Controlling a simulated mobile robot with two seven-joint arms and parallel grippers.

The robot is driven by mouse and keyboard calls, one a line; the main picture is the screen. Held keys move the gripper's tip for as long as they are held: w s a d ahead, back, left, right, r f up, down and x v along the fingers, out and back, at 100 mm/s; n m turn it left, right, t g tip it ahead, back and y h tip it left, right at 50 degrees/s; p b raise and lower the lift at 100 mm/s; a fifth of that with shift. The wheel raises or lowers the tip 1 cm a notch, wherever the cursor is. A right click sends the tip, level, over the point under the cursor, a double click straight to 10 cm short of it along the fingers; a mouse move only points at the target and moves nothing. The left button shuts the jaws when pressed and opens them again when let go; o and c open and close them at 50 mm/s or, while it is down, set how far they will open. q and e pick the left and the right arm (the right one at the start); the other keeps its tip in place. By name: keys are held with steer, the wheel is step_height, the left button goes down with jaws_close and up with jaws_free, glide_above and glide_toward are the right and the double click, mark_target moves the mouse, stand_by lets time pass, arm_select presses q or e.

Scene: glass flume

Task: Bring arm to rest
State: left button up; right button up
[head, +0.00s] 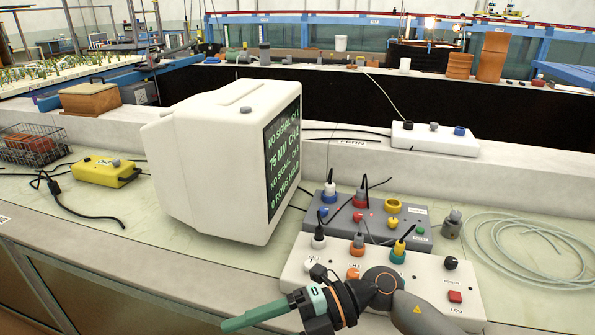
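My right gripper (245,317) is at the bottom edge of the head view, with its arm coming in from the lower right. Its green finger part points left over the bench's front edge, in front of the white control box (440,272). I see no object at the finger. The fingers overlap from this side, so their gap cannot be judged. The wrist and forearm cover part of the white box's front. My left gripper is not in the head view.
A white monitor (215,165) with green text stands left of centre. Behind the white box is a grey box (375,222) with plugged cables. A coiled clear tube (530,245) lies right. A yellow box (106,171) and wire basket (35,146) stand left. The bench front-left is mostly clear.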

steer(key=w+d+r+m+t+y, duration=0.2)
steer(key=w+r+m+t+y, duration=0.3)
steer(key=m+t, duration=0.55)
steer(key=w+d+f+m+t+h+p, duration=0.25)
steer(key=d+f+m+t+h, duration=0.75)
steer(key=m, duration=0.5)
steer(key=s+d+f+m+g+h, duration=0.2)
steer(key=s+d+f+m, duration=0.1)
steer(key=f, duration=0.4)
steer(key=s+d+f+m+g+h, duration=0.2)
steer(key=s+d+f+h, duration=0.1)
steer(key=s+f, duration=0.4)
steer(key=s+d+f+m+g+h, duration=0.2)
steer(key=s+d+f, duration=0.3)
steer(key=f, duration=0.3)
steer(key=shift+s+d+f+m+g+h, duration=0.2)
steer(key=shift+d+m+g+h, duration=0.15)
steer(key=shift+m+h, duration=0.4)
steer(key=shift+w+r+y, duration=0.1)
steer(key=shift+y, duration=0.15)
